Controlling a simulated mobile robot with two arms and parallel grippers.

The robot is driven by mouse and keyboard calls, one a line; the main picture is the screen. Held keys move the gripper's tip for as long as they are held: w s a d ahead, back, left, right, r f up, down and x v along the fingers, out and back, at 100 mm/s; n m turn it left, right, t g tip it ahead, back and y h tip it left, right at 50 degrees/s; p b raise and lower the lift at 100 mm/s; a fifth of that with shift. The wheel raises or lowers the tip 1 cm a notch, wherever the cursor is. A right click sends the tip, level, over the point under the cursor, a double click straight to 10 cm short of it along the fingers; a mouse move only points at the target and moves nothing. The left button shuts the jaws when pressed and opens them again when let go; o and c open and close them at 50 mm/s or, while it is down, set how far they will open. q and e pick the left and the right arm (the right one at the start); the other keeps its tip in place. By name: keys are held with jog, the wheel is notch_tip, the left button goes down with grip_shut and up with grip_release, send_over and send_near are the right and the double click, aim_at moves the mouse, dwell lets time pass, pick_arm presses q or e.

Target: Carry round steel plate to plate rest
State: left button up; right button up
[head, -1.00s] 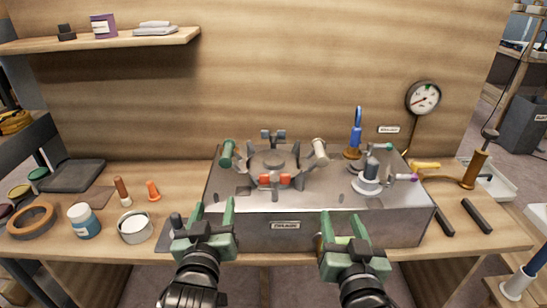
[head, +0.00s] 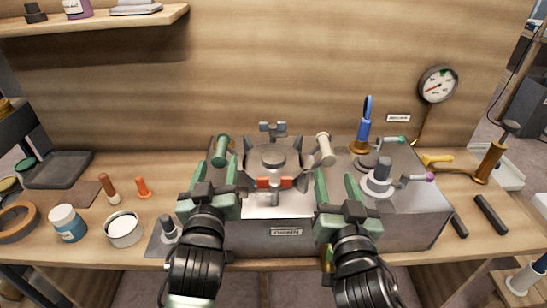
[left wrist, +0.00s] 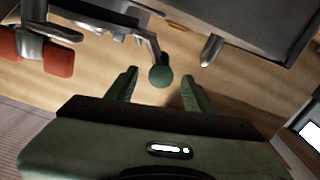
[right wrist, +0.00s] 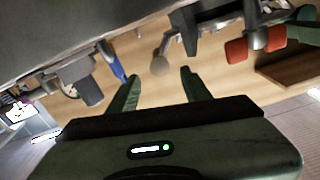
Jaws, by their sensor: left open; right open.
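The round steel plate (head: 273,158) sits on top of the grey metal box, with grey lugs around it and a red clamp block (head: 274,183) at its front. A green handle (head: 221,150) stands at its left and a beige handle (head: 324,150) at its right. My left gripper (head: 212,170) is open, in front of the green handle; the handle's round end (left wrist: 161,77) shows between its fingers. My right gripper (head: 337,177) is open, in front of the beige handle, whose end (right wrist: 159,66) shows between its fingers. I cannot tell which thing is the plate rest.
A grey valve-like fitting (head: 379,177) and a blue-handled tool (head: 364,125) stand right of the plate. A dark tray (head: 57,169), a blue-labelled jar (head: 67,222) and a round tin (head: 124,229) stand on the bench at left. Black bars (head: 490,213) lie at right.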

aim_at(223, 138)
pick_arm(q)
jog(key=w, duration=0.7)
jog(key=shift+w+a, duration=0.1)
jog(key=shift+w, duration=0.05)
pick_arm(e)
jog(key=w, duration=1.1)
jog(key=shift+w+a, duration=0.1)
jog(key=shift+a, duration=0.05)
pick_arm(q)
grip_shut()
pick_arm(e)
grip_shut()
jog(key=shift+f, duration=0.1)
pick_arm(q)
jog(key=shift+r, duration=0.3)
pick_arm(e)
jog(key=shift+r, duration=0.3)
